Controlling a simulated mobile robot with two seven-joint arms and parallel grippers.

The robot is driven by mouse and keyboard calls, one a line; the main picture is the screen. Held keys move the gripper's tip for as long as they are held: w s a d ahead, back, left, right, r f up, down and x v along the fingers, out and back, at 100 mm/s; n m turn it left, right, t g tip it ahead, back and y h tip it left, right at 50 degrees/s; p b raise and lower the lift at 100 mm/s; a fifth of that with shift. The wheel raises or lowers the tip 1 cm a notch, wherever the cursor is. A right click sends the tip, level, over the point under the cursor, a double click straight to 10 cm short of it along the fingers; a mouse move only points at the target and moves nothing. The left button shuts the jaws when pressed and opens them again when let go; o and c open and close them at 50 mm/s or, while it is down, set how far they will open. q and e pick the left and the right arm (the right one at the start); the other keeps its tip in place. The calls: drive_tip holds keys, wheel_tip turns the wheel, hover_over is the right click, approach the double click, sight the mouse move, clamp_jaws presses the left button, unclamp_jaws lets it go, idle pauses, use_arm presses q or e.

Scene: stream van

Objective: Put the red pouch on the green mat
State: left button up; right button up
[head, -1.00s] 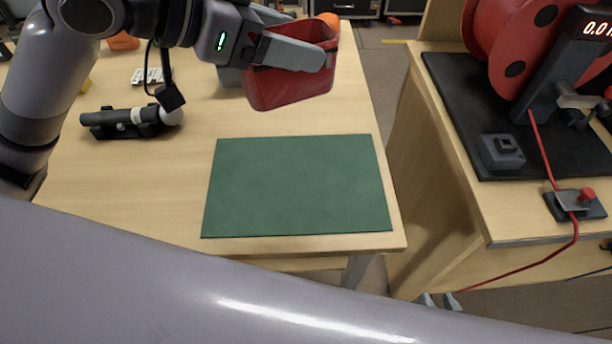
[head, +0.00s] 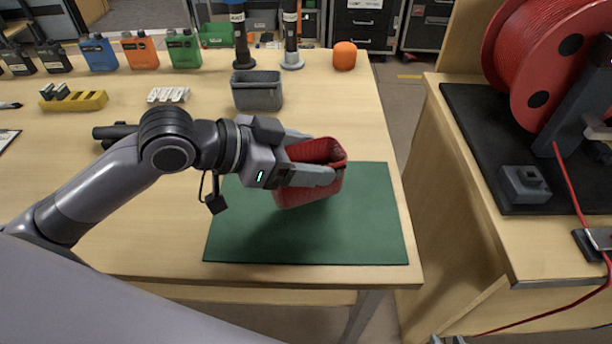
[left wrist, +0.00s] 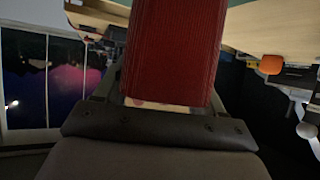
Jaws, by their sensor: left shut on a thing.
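The red pouch (head: 318,155) is open at the top and slightly tilted. My left gripper (head: 315,172) is shut on it, one finger on each side, and holds it over the green mat (head: 300,240). The head view does not clearly show whether the pouch's bottom touches the mat. In the left wrist view the pouch (left wrist: 175,50) fills the middle between the fingers. The mat lies flat at the table's front right, its upper left part hidden by the arm and pouch.
A grey bin (head: 257,92) stands behind the mat, with an orange object (head: 344,55) at the table's back right. A dark cylinder tool (head: 115,132) lies behind my left arm. A second table (head: 450,170) with a red cable reel (head: 540,60) stands right, across a gap.

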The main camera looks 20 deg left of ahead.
use_arm(q)
wheel_tip(320, 180, down, 4)
drive_tip(key=shift+r+b, duration=0.1)
drive_tip(key=shift+b, duration=0.35)
drive_tip(key=shift+f, duration=0.2)
drive_tip(key=shift+r, duration=0.1)
drive_tip(key=shift+f, duration=0.2)
drive_tip(key=o, duration=1)
drive_tip(key=shift+o, duration=0.2)
